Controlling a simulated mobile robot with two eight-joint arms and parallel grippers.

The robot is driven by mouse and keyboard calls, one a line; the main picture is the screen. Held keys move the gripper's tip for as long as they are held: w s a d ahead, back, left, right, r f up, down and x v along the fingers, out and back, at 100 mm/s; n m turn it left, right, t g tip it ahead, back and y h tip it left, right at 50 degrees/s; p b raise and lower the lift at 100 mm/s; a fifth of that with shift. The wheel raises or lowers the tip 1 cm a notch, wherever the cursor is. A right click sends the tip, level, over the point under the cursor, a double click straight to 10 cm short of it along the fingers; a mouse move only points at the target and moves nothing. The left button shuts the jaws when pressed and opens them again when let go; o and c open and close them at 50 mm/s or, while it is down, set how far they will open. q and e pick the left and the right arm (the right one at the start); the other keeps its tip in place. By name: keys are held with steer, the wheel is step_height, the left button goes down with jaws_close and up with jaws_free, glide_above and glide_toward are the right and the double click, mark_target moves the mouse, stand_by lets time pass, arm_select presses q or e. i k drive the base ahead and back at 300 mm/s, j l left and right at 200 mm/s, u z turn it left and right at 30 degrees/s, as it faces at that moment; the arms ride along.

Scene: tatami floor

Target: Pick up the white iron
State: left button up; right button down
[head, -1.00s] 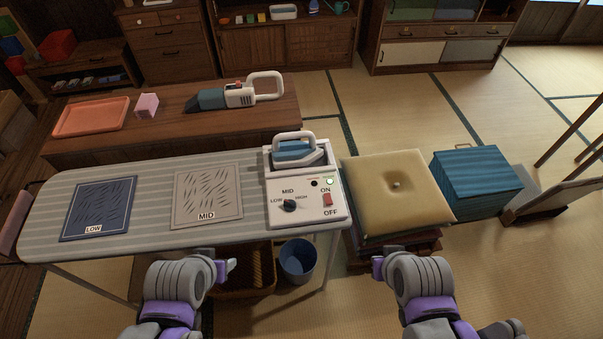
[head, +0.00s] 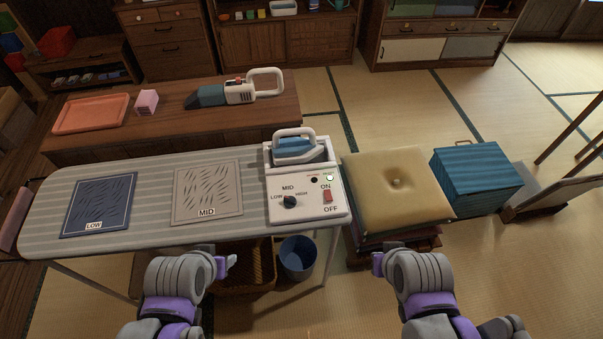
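The white iron (head: 296,146) has a white loop handle and a blue body. It rests in the white control station (head: 306,193) at the right end of the striped ironing board (head: 140,220). The station has a dial, a red switch and a lit green lamp. My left gripper (head: 228,264) is in front of the board's near edge, low and left of the iron. My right gripper (head: 377,264) is in front of the cushion stack, right of the iron. Both are apart from the iron and hold nothing visible. Their finger openings are too small to tell.
A blue LOW cloth (head: 98,205) and a grey MID cloth (head: 208,191) lie on the board. A handheld vacuum (head: 238,92), pink block (head: 147,101) and orange tray (head: 91,114) sit on the low table behind. Cushions (head: 397,186) and a blue box (head: 477,178) stand right; a bin (head: 298,259) is below.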

mark_target(295, 151)
steer(key=u, duration=1.25)
steer(key=z, duration=1.2)
steer(key=i+l+z, duration=0.1)
steer(key=z, duration=0.25)
steer(key=i+z, duration=0.3)
